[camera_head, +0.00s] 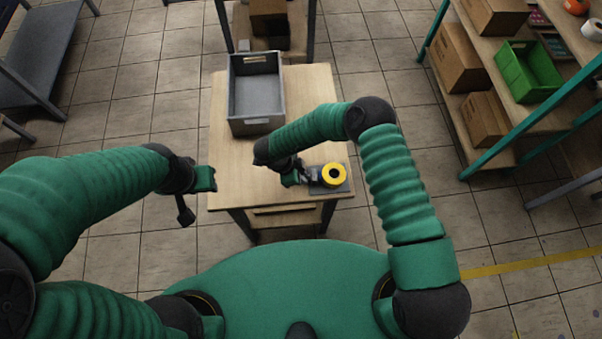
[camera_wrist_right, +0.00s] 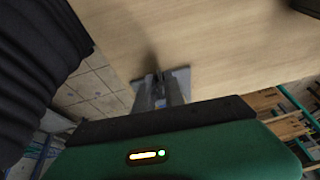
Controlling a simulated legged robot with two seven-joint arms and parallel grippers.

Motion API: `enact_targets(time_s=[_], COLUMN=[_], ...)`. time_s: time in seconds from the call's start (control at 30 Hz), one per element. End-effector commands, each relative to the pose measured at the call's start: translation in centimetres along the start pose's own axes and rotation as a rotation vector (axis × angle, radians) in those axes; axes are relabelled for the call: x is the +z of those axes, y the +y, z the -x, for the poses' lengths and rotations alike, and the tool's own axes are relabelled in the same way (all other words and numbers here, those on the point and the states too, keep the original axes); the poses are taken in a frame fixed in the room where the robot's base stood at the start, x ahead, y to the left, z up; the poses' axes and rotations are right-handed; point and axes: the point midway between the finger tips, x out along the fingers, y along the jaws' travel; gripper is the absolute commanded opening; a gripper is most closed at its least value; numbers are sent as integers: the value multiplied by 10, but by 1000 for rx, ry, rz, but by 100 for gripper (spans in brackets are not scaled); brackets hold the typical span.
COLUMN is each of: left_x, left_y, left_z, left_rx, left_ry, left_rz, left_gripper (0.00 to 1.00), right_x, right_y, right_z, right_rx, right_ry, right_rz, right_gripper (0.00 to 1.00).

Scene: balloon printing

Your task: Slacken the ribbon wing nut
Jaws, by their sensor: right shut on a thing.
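A yellow ring-shaped roll (camera_head: 334,175), apparently the ribbon spool, is on a small dark grey plate (camera_head: 343,188) at the table's near right corner. My right gripper (camera_head: 306,176) is just left of the roll, shut on a small part at the device, apparently the ribbon wing nut. In the right wrist view the fingers (camera_wrist_right: 160,92) reach the grey plate (camera_wrist_right: 182,82) and largely hide that part; its shape is not clear. My left gripper (camera_head: 206,180) is off the table's left edge, away from the device; its jaws are too small to tell.
The wooden table (camera_head: 232,165) carries a grey open bin (camera_head: 256,93) at its back; the wood between bin and device is mostly clear. A shelf with cardboard boxes (camera_head: 457,58) and a green crate (camera_head: 527,72) stands at the right. Tiled floor surrounds the table.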

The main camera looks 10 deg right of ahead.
Motion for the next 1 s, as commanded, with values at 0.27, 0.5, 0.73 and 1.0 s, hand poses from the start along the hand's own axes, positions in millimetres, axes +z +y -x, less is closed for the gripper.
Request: enact_targets(time_s=[0.27,0.5,0.73,1.0], left_x=[3,4,4,4], left_y=[0,0,0,0], left_z=[-12,-18,-19,-18], left_rx=[0,0,0,0], left_ry=[0,0,0,0], left_rz=[0,0,0,0], left_gripper=[36,36,36,36], right_x=[-5,-6,-7,-7], right_y=[-5,-7,-8,-8], right_z=[-6,-5,-4,-4], right_rx=[154,221,235,233], right_ry=[14,16,17,18], right_rz=[56,88,95,95], right_gripper=[0,0,0,18])
